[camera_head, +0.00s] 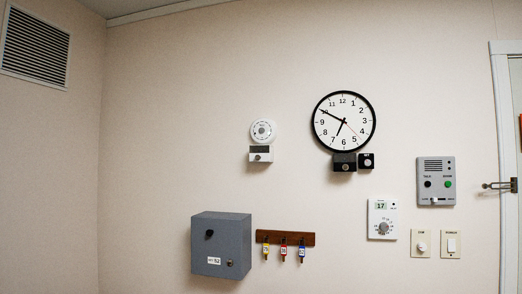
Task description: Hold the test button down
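A round white device (263,131), like a detector, is mounted on the wall left of the clock. It has a grey-ringed middle. A small box with a dark top and a white lower part (260,157) sits just below it, with a small round knob or button on its front. The lettering is too small to read, so I cannot tell for certain which part is the test button. Neither of my grippers is in view, and nothing touches the device.
A clock (335,104) hangs above two small black boxes. A grey intercom panel (446,200), thermostat (382,206) and two switch plates are at right, by a door frame (502,100). A grey lockbox (221,240) and key rack (272,235) are below. The left wall has a vent (35,47).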

